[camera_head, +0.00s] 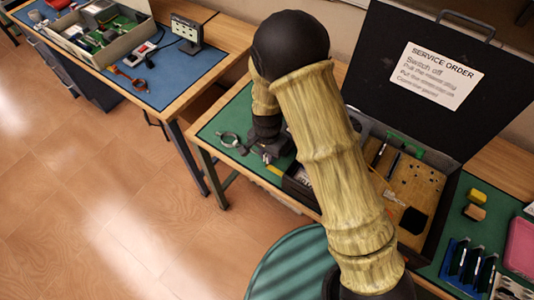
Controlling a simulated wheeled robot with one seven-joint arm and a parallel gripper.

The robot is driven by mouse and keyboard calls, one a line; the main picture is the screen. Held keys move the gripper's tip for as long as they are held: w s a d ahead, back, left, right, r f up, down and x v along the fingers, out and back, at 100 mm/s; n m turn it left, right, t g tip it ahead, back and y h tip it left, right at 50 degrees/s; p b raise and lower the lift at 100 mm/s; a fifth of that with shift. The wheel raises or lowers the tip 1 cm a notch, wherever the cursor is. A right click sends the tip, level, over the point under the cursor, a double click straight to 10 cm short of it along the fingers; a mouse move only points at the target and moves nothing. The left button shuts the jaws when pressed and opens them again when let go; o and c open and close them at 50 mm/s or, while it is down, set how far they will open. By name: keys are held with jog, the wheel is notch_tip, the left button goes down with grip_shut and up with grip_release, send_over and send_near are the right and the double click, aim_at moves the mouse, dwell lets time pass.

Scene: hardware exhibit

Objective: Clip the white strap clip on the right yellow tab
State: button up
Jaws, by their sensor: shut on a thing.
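My gripper (258,153) is low over the green mat of the middle bench, left of the open case. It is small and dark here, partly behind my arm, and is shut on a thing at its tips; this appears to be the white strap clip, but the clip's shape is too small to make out. A pale grey looped strap (229,139) lies on the mat just left of the gripper. A small yellow strip (276,169) shows just below the gripper near the mat's front edge; I cannot tell whether it is the right yellow tab.
An open black case (437,205) with tools stands right of my arm, its lid carrying a service order sheet (436,76). Yellow blocks (477,196), blue holders (462,263) and a pink box (521,248) are at right. A teal round seat (290,268) stands in front.

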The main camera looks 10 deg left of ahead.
jog(key=shift+w+f, duration=0.1)
jog(key=shift+f, duration=0.7)
dwell(1.3)
jog(key=shift+s, duration=0.2)
jog(key=shift+w+f+b, duration=0.1)
jog(key=shift+f+b, duration=0.6)
jog(key=shift+f, duration=0.05)
dwell(0.4)
jog(key=o, duration=0.8)
jog(key=shift+o, duration=0.2)
jog(key=o, duration=0.3)
jog(key=shift+o, duration=0.2)
jog(key=shift+r+p, duration=0.7)
